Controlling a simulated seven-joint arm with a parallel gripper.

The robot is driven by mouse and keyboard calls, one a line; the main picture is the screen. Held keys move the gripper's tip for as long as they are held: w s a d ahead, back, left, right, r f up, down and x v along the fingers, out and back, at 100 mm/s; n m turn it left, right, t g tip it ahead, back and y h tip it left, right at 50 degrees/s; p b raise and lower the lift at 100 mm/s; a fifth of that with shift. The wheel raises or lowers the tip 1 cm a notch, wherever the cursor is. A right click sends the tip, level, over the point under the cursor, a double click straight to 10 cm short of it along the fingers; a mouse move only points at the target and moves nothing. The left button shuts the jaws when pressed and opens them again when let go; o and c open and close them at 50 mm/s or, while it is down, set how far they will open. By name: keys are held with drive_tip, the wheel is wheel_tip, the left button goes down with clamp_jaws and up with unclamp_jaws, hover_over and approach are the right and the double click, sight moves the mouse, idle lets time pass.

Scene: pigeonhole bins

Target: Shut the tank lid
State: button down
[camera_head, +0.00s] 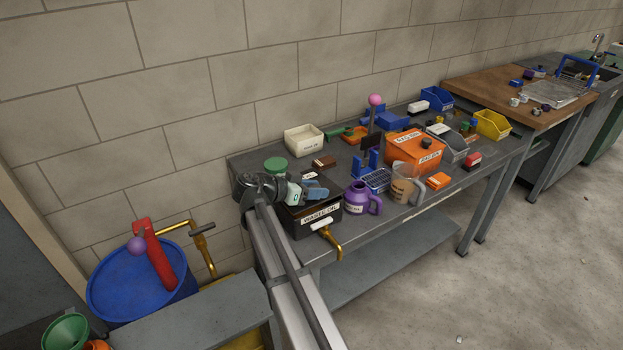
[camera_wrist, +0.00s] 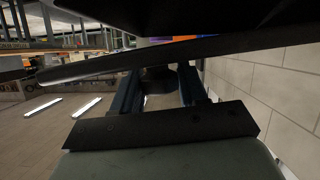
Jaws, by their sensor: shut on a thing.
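The tank is a black box (camera_head: 325,222) with a white label that seems to read WASTE OIL, at the near left end of the bench. My gripper (camera_head: 316,193), with blue fingers, is just above it and hides much of its top. In the wrist view my gripper (camera_wrist: 160,82) is shut on a dark piece, seemingly part of the tank lid. A broad dark panel (camera_wrist: 200,55), probably the lid, crosses the top of that view at a slant. I cannot tell how far the lid stands open.
A purple jug (camera_head: 358,198) and a clear measuring jug (camera_head: 405,183) stand right of the tank. A green-lidded jar (camera_head: 276,167) and a cream bin (camera_head: 304,139) are behind. A brass tap (camera_head: 328,233) sticks out in front. The floor at right is mostly clear.

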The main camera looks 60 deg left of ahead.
drive_tip(key=shift+d+f+m+y, duration=0.3)
drive_tip(key=shift+f+m+y, duration=0.15)
drive_tip(key=shift+f, duration=0.4)
drive_tip(key=c, duration=0.7)
unclamp_jaws()
drive_tip(key=shift+s, duration=0.1)
drive_tip(key=v, duration=1.3)
drive_tip(key=shift+s+a+r, duration=0.1)
drive_tip(key=shift+s+r, duration=0.15)
